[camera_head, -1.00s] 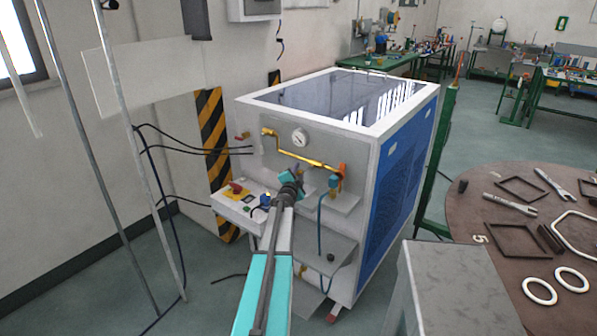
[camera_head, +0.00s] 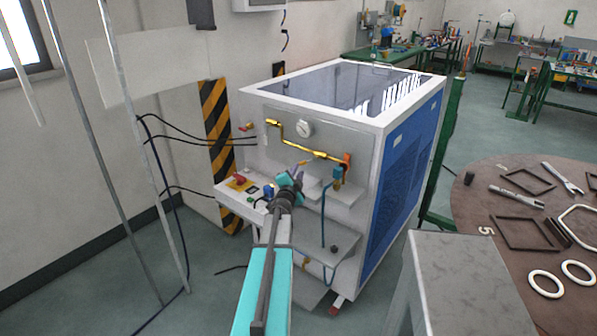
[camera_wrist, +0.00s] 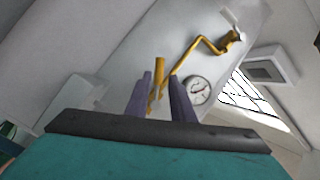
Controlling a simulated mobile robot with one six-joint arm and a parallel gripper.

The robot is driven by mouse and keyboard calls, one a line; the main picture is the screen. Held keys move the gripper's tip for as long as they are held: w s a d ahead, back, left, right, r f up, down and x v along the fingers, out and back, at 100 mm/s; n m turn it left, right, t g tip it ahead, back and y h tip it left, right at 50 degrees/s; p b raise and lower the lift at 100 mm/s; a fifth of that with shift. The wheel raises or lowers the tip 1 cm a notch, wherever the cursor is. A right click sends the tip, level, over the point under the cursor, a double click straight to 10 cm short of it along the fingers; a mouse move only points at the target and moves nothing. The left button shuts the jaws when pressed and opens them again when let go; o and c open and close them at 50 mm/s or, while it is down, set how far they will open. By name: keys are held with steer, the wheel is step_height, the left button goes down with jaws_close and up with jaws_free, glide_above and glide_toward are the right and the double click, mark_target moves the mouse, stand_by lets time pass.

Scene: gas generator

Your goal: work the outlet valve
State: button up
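The gas generator is a white cabinet (camera_head: 259,145) with blue side panels. A yellow pipe (camera_head: 320,154) crosses its front panel beside a round gauge (camera_head: 305,128), ending near an orange-red fitting (camera_head: 346,161). The wrist view also shows the pipe (camera_wrist: 202,43) and gauge (camera_wrist: 197,90). A yellow bar (camera_wrist: 158,68) appears between my gripper's purple fingers (camera_wrist: 161,88), with narrow gaps on both sides; I cannot tell whether it is truly between them or behind. My gripper (camera_head: 298,174) is open in front of the panel, below the pipe. Which part is the outlet valve is unclear.
A control box (camera_head: 240,190) with a red knob juts out at the left. A grey stand (camera_head: 460,270) and a round brown table (camera_head: 480,205) with tools are at the right. Thin poles stand at the left. Dark hoses run from the wall to the cabinet.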

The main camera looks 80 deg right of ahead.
steer(key=shift+w+a, duration=0.1)
steer(key=shift+a, duration=1.3)
